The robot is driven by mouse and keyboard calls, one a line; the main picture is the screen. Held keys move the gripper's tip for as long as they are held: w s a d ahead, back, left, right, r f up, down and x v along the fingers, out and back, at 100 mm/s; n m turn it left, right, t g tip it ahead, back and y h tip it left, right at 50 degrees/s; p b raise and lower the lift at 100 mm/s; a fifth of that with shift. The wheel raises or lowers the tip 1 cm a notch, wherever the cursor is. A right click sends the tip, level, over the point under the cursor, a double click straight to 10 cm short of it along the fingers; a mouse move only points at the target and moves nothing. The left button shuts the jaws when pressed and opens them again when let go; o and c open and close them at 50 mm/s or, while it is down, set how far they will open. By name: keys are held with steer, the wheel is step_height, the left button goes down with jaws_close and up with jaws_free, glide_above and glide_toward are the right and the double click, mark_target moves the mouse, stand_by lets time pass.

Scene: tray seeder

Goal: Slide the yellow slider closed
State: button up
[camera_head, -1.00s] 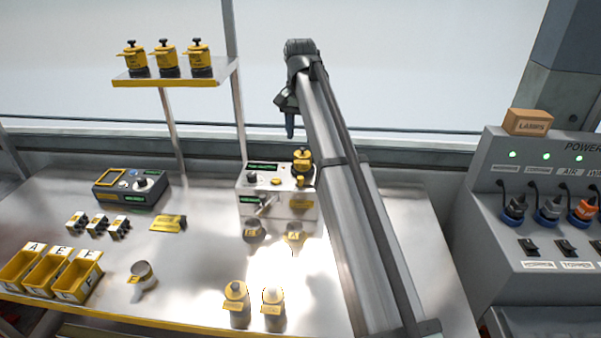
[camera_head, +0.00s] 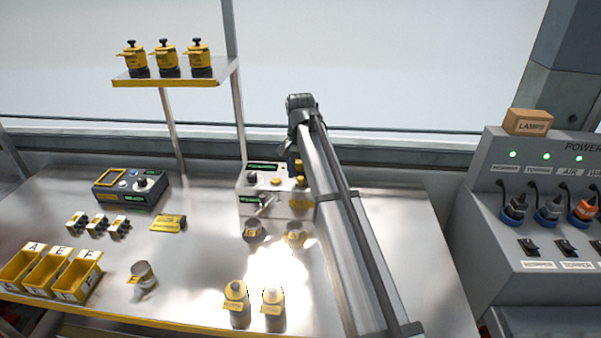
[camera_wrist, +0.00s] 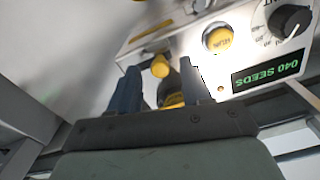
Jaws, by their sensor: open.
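The seeder (camera_head: 252,207) is a pale box with a green display and a yellow button (camera_head: 276,181). A small yellow knob, seemingly the slider (camera_head: 301,181), sits at its right end, partly beside my arm. In the wrist view the yellow slider knob (camera_wrist: 160,66) shows just beyond and between my fingertips. My gripper (camera_wrist: 160,78) is open, one dark finger on each side. A yellow and dark seed jar (camera_wrist: 172,98) also shows between the fingers. I cannot tell whether the fingers touch either one. In the head view my gripper (camera_head: 293,162) is mostly hidden by my arm.
The wrist view shows the "040 SEEDS" display (camera_wrist: 268,71), a dial (camera_wrist: 290,22) and a button (camera_wrist: 219,40) close right of my gripper. Two cups (camera_head: 253,232) (camera_head: 294,233) stand before the seeder. Two yellow-topped bottles (camera_head: 236,305) (camera_head: 273,309) stand nearer the front.

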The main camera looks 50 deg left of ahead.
steer(key=shift+f, duration=0.2)
steer(key=shift+c, duration=0.5)
jaws_close()
